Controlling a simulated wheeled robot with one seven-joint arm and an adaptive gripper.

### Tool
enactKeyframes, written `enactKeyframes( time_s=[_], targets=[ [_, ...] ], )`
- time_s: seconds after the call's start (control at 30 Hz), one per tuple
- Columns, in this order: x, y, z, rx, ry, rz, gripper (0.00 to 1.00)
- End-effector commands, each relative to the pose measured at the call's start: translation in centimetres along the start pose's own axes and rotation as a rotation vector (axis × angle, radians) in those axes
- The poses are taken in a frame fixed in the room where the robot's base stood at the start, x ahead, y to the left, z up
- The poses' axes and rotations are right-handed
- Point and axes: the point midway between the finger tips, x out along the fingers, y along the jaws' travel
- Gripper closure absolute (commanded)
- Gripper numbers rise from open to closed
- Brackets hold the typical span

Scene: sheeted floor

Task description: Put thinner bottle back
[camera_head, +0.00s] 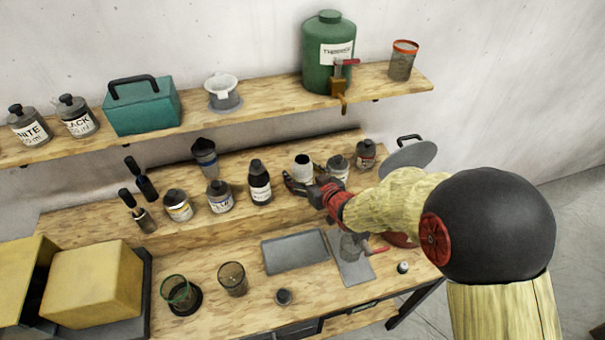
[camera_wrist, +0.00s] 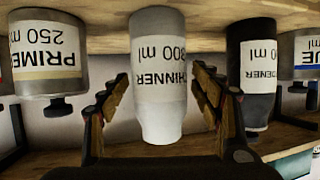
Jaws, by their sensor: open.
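The thinner bottle (camera_head: 302,168) is pale, with a white label, and shows no black cap. It stands upright on the raised middle shelf, between the dark hardener bottle (camera_head: 259,184) and the primer jar (camera_head: 338,167). My gripper (camera_head: 304,187) is at the front of the thinner bottle, with its fingers apart. In the wrist view, which is upside down, the thinner bottle (camera_wrist: 158,75) stands between the two open fingers of my gripper (camera_wrist: 160,95), with gaps visible on both sides. The bottle's base appears to rest on the shelf.
The primer jar (camera_wrist: 50,55) and hardener bottle (camera_wrist: 258,75) stand close on either side. A blue-labelled jar (camera_head: 219,197) is further left. A grey tray (camera_head: 294,252), glass cups (camera_head: 232,279) and a yellow box (camera_head: 92,284) are on the bench below. A green tank (camera_head: 328,55) is above.

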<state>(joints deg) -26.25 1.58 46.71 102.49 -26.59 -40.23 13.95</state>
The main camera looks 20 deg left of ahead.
Motion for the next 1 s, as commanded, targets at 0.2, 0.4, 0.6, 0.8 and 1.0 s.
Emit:
enactKeyframes(
  time_s=[0.2,0.4,0.6,0.8,1.0],
  targets=[
    [-1.8,0.1,-0.4,0.000,0.000,0.001,0.36],
    [-5.8,0.1,-0.5,0.000,0.002,0.002,0.36],
    [-9.4,0.1,-0.4,0.000,0.001,0.002,0.36],
    [-11.6,0.0,-0.3,0.001,0.000,0.001,0.36],
    [-12.1,0.0,-0.3,0.000,0.000,0.000,0.36]
  ],
)
